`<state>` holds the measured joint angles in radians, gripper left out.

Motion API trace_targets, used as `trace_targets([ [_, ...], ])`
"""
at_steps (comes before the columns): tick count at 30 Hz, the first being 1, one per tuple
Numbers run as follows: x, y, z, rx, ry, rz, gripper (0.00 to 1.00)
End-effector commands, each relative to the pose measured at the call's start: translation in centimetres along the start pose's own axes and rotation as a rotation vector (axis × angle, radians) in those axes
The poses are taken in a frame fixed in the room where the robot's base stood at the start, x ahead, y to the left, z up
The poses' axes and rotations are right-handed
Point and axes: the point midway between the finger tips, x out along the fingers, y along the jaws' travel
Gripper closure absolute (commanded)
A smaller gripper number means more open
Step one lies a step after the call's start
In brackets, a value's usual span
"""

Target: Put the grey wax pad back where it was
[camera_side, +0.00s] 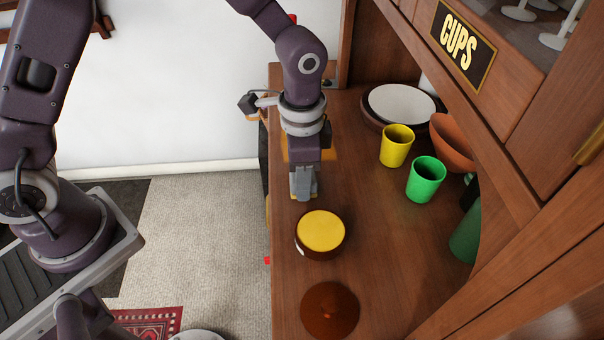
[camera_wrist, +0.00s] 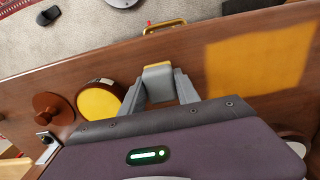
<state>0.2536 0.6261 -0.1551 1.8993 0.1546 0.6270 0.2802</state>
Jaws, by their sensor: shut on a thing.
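My gripper (camera_side: 304,194) points down just above or at the brown wooden counter, behind a round tub. In the wrist view its two grey fingers (camera_wrist: 159,88) are closed on a grey block with a yellowish far edge, which looks like the grey wax pad (camera_wrist: 158,80). In the side view the pad is hard to tell from the fingers. The round brown tub with a yellow top (camera_side: 321,231) stands nearer the side camera, apart from the gripper; it also shows in the wrist view (camera_wrist: 98,101).
A yellow cup (camera_side: 397,146), a green cup (camera_side: 426,179), a terracotta bowl (camera_side: 453,143) and a white-topped round dish (camera_side: 402,104) stand along the cabinet side. The cabinet bears a "CUPS" sign (camera_side: 463,44). The counter (camera_side: 385,250) is clear right of the tub.

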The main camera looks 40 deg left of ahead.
Motion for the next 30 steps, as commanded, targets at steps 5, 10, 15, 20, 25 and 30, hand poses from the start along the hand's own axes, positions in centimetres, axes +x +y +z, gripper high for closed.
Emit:
trace_targets([
  [5, 0.1, 0.0, 0.0, 0.000, -0.001, 0.000, 0.41],
  [10, 0.0, 0.0, 0.0, 0.000, -0.001, 0.000, 0.41],
  [15, -0.8, -0.1, -0.1, 0.000, 0.002, -0.002, 0.41],
  [20, -4.8, -0.1, -0.1, -0.002, 0.006, -0.003, 0.41],
  [25, -9.3, -0.1, -0.1, 0.000, 0.004, -0.003, 0.41],
  [30, -11.8, 0.0, 0.0, -0.001, 0.001, -0.001, 0.41],
])
